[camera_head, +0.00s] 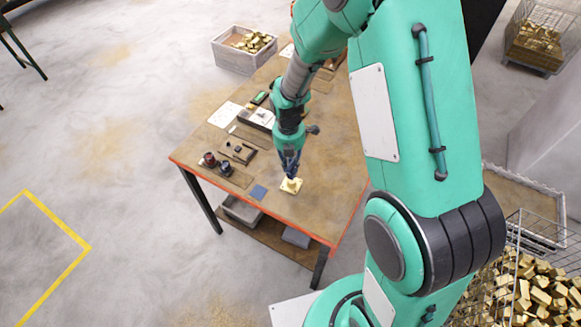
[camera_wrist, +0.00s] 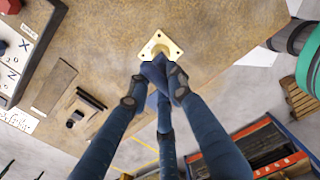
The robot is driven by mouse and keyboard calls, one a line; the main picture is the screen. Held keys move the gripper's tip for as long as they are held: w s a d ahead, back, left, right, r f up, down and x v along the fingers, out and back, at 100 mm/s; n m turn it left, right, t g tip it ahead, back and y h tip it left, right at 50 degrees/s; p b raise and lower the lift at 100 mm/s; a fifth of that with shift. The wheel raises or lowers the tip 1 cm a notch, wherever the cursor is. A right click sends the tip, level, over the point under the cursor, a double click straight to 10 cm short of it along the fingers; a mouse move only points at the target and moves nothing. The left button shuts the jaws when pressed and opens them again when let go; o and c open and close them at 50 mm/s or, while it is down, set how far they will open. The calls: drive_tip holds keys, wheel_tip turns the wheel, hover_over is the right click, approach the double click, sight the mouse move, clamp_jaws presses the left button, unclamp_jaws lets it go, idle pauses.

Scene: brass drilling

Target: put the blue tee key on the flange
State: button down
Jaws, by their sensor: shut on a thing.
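The flange (camera_head: 291,186) is a pale brass square plate with holes, lying near the front edge of the worktable. It also shows in the wrist view (camera_wrist: 158,46) at the top middle. My gripper (camera_head: 290,172) points down right above the flange; in the wrist view its dark blue fingers (camera_wrist: 155,84) close in just below the plate. They are shut on a blue piece, the blue tee key (camera_wrist: 154,71), which overlaps the flange's near side in that view. Most of the key is hidden by the fingers. I cannot tell whether it touches the flange.
The brown worktable (camera_head: 320,205) has an orange-red edge. A flat blue square (camera_head: 258,192) lies left of the flange. A crate of brass pieces (camera_head: 234,60) stands behind.

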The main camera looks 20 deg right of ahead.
drive_tip(key=shift+f, duration=0.95)
drive_tip(key=c, duration=1.6)
unclamp_jaws()
drive_tip(key=shift+f, duration=0.1)
drive_tip(key=shift+o, duration=0.2)
wheel_tip(320, 180, up, 12)
drive_tip(key=shift+w+a+p, duration=0.15)
drive_tip(key=shift+p, duration=0.2)
